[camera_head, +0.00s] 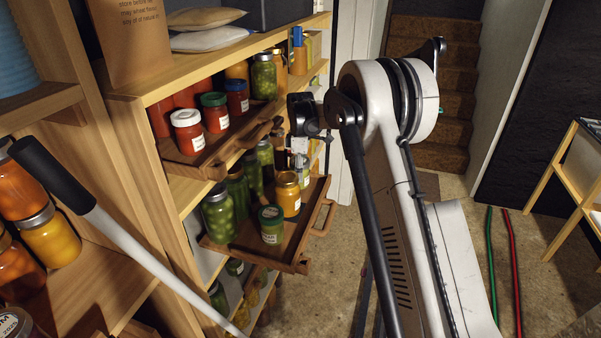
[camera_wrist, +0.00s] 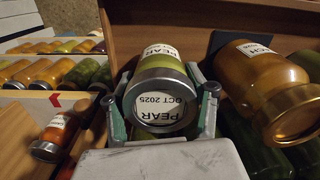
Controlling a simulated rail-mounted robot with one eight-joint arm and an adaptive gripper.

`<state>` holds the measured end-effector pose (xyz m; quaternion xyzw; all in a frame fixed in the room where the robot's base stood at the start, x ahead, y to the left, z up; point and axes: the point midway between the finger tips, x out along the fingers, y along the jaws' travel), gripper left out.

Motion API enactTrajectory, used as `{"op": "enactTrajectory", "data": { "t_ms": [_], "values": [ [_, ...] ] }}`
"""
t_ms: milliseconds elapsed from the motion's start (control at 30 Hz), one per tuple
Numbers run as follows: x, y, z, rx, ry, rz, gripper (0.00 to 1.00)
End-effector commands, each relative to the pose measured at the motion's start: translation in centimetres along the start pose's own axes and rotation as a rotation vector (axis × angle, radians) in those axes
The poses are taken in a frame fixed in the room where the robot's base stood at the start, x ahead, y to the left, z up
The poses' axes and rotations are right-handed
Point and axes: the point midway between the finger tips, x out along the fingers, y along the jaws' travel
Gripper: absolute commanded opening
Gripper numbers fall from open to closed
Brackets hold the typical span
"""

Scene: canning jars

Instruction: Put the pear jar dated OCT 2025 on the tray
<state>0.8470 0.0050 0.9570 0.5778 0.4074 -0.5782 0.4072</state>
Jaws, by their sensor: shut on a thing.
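The pear jar (camera_wrist: 163,100) is between the two fingers of my gripper (camera_wrist: 160,92) in the wrist view. It has a grey metal lid, yellow-green contents and white labels; PEAR and OCT 2025 can be read on the lid label. The fingers press on both sides of the jar, and its lid faces the camera. In the head view my arm reaches to the shelf, but the fingers and the held jar cannot be made out clearly.
A peach-coloured jar with a gold lid (camera_wrist: 258,85) stands close right of the held jar. A small orange jar (camera_wrist: 55,138) is at left. A pull-out wooden shelf tray (camera_head: 285,262) holds several jars, including a green-lidded one (camera_head: 271,226). A wooden table (camera_head: 560,165) stands far right.

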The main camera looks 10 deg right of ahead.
Motion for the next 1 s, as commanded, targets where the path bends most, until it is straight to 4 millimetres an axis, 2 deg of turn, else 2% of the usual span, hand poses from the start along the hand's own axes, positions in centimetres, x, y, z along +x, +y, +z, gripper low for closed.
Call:
{"op": "enactTrajectory", "data": {
  "t_ms": [100,467,500,600,1000],
  "values": [
    [1.03,0.00,0.01,0.000,0.000,0.000,0.09],
    [1.47,0.00,0.02,0.000,0.000,0.000,0.09],
    [1.44,0.00,0.02,0.000,0.000,0.000,0.55],
    [1.38,0.00,0.02,0.000,0.000,0.000,0.68],
    [0.78,-0.01,0.03,0.000,0.000,0.000,0.70]
  ]
}}
